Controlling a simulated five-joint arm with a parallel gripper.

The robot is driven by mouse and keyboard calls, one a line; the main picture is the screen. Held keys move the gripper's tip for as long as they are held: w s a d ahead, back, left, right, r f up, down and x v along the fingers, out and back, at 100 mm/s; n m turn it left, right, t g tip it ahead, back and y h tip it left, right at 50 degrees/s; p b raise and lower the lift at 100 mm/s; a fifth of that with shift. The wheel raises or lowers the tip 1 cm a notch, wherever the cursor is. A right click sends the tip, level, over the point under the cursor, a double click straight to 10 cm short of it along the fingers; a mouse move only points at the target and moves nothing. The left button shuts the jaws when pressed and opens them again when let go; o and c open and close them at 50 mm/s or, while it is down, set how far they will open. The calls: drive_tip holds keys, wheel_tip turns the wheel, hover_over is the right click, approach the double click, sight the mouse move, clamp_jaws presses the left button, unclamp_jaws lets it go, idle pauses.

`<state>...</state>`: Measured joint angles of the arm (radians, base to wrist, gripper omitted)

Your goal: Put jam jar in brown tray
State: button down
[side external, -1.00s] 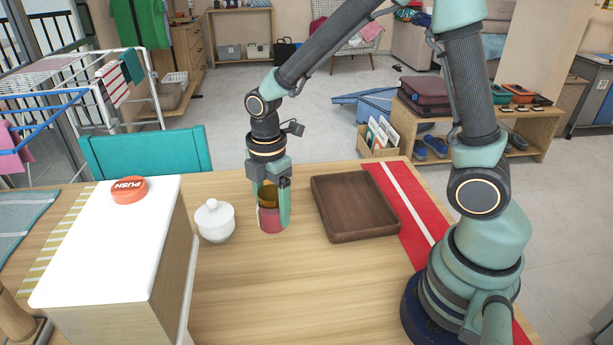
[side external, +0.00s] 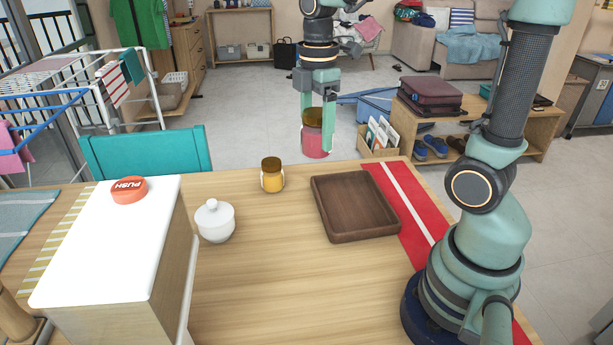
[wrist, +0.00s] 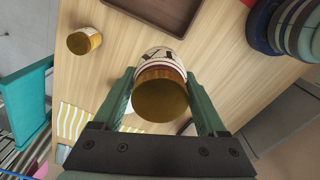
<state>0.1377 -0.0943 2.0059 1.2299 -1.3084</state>
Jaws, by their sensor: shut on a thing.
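My gripper (side external: 318,128) is shut on the jam jar (side external: 315,143), a red jar with a dark brown lid. It holds the jar upright, well above the table. In the wrist view the jar's gold-brown lid and pale label (wrist: 160,88) show between the two fingers. The brown tray (side external: 355,237) is a square, shallow, empty wooden tray on the table; in the side view it appears below and slightly right of the held jar. Its edge also shows at the top of the wrist view (wrist: 178,26).
A yellow-orange jar with a brown lid (side external: 272,178) stands on the table left of the tray. A red runner (side external: 400,205) lies right of the tray.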

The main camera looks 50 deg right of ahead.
drive_tip(key=s+d+m, duration=0.4)
drive_tip(key=s+d, duration=0.2)
drive_tip(key=d, duration=0.2)
hover_over(358, 219)
wheel_tip(358, 219, down, 20)
drive_tip(key=shift+r, duration=0.1)
idle(0.3)
unclamp_jaws()
